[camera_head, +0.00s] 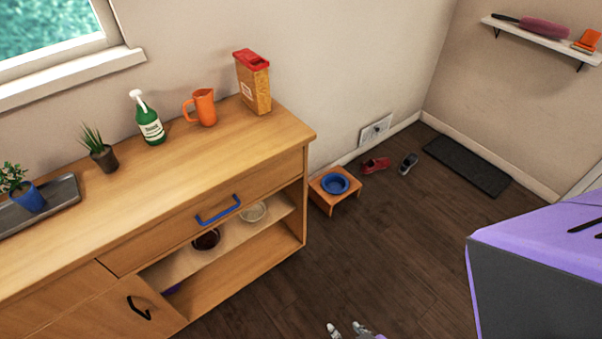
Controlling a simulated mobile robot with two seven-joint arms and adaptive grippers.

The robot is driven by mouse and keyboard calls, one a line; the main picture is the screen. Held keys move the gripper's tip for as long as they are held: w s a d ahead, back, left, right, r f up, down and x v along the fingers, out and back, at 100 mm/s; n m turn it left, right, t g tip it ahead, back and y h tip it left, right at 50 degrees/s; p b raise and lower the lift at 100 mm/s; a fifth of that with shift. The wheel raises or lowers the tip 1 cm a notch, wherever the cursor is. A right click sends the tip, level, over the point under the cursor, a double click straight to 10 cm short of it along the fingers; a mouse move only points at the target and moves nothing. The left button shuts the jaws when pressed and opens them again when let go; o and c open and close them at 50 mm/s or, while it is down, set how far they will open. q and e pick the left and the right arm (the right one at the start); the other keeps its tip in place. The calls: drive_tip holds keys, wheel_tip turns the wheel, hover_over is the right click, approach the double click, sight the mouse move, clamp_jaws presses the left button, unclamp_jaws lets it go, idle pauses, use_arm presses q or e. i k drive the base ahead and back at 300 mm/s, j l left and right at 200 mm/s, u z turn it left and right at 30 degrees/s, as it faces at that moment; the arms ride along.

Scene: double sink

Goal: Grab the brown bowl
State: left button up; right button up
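A dark brown bowl (206,240) sits on the middle shelf of the open part of the wooden cabinet, below the drawer with the blue handle. A pale bowl (252,212) stands to its right on the same shelf. Grey gripper fingertips (347,330) just show at the bottom edge, low over the floor and well to the right of the brown bowl. Most of the gripper is cut off, and I cannot tell which arm it belongs to. Nothing touches the brown bowl.
A wooden cabinet (270,140) carries an orange pitcher (203,107), a green spray bottle (148,118), a box with a red lid (253,82) and plants. A small stand with a blue bowl (335,183) and shoes (375,165) lie beyond. A large purple-grey shape (540,250) fills the lower right.

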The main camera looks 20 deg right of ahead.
sight(208, 242)
drive_tip(key=i+l, duration=0.15)
drive_tip(key=l, duration=0.2)
drive_tip(key=i+l, duration=0.1)
drive_tip(key=l, duration=0.25)
drive_tip(key=i+l, duration=0.15)
drive_tip(key=l, duration=0.2)
drive_tip(key=i+l, duration=0.1)
drive_tip(key=l, duration=0.25)
drive_tip(key=l+u, duration=0.15)
drive_tip(key=u, duration=0.2)
drive_tip(key=i+l+u, duration=0.1)
drive_tip(key=u, duration=0.25)
drive_tip(key=l+u, duration=0.35)
drive_tip(key=i+l+u, duration=0.15)
drive_tip(key=u, duration=0.15)
drive_tip(key=i+l+u, duration=0.2)
drive_tip(key=u, duration=0.15)
